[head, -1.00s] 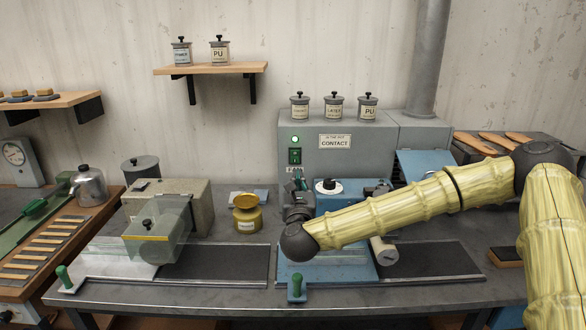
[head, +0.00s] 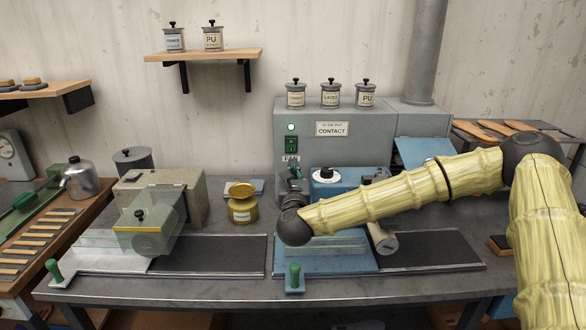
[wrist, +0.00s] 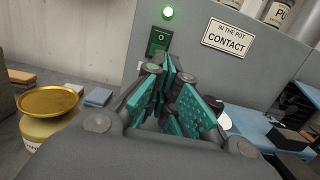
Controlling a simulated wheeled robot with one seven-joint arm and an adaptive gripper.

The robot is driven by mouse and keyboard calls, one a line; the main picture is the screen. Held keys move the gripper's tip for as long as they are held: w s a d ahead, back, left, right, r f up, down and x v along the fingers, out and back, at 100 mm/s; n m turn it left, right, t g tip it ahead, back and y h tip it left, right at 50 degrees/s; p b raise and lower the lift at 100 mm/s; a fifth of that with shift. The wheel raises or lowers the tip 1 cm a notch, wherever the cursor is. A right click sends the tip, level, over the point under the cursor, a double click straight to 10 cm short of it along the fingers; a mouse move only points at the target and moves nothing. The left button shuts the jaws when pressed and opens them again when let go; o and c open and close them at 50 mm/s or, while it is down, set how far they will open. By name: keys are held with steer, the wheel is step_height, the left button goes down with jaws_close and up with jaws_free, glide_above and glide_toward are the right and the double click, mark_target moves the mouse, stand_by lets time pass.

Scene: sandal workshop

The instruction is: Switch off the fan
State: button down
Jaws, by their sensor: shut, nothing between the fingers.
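The fan switch (head: 291,145) is a small green rocker in a dark plate on the front of a grey cabinet (head: 350,155). A round green lamp (head: 291,127) above it is lit. In the wrist view the switch (wrist: 158,43) shows a circle mark on its upper half, and the lamp (wrist: 167,12) glows above it. My gripper (head: 293,170) is just below and in front of the switch. In the wrist view its teal-padded fingers (wrist: 168,72) are closed together and empty, with the tips near the switch's lower edge. I cannot tell whether they touch it.
A yellow pot (head: 242,204) stands left of my gripper. A blue machine with a white dial (head: 326,175) is close on the right. Lidded pots (head: 331,93) stand on the cabinet. A CONTACT sign (head: 332,129) is right of the switch. A clear-guarded machine (head: 150,230) is further left.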

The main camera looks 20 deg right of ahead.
steer(key=p, duration=0.4)
glide_toward(291, 146)
steer(key=x, duration=0.5)
steer(key=shift+w+d+r, duration=0.1)
steer(key=shift+d+r, duration=0.15)
steer(key=shift+f+x, duration=0.2)
steer(key=shift+x, duration=0.65)
steer(key=shift+w+a, duration=0.15)
steer(key=shift+a, duration=0.05)
